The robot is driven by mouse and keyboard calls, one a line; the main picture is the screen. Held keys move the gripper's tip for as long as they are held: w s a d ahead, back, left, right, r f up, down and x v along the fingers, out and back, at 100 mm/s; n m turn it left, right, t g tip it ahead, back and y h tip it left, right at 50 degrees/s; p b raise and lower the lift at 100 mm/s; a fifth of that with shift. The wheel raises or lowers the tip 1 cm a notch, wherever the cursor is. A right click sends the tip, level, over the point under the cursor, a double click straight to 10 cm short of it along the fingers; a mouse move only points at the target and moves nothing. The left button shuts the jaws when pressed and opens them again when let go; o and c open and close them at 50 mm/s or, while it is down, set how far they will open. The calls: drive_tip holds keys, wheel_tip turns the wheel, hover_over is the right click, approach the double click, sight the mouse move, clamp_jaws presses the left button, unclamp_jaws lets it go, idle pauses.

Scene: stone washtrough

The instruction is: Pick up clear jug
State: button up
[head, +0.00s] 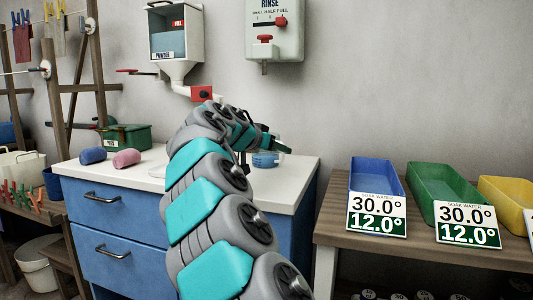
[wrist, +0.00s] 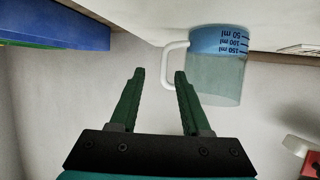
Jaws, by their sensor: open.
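The clear jug (wrist: 222,75) has ml marks, blue liquid at its base end and a white handle. It stands on the white counter and appears upside down in the wrist view. In the head view only its blue lower part (head: 265,160) shows; the rest is hidden by my arm and gripper. My gripper (wrist: 158,76) is open, with its two dark green fingers apart and nothing between them. The handle is close beyond the right fingertip in the wrist view; I cannot tell whether they touch.
A powder dispenser (head: 176,35) and a rinse dispenser (head: 275,30) hang on the wall. A blue sponge (head: 92,155), a pink sponge (head: 126,158) and a green box (head: 128,137) are left on the counter. Blue (head: 377,174), green (head: 446,185) and yellow (head: 506,193) trays stand right.

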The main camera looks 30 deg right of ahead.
sight(283, 160)
drive_tip(key=x, duration=0.4)
drive_tip(key=shift+w+r, duration=0.1)
drive_tip(key=shift+w, duration=0.15)
drive_tip(key=shift+a, duration=0.1)
clamp_jaws()
idle(1.0)
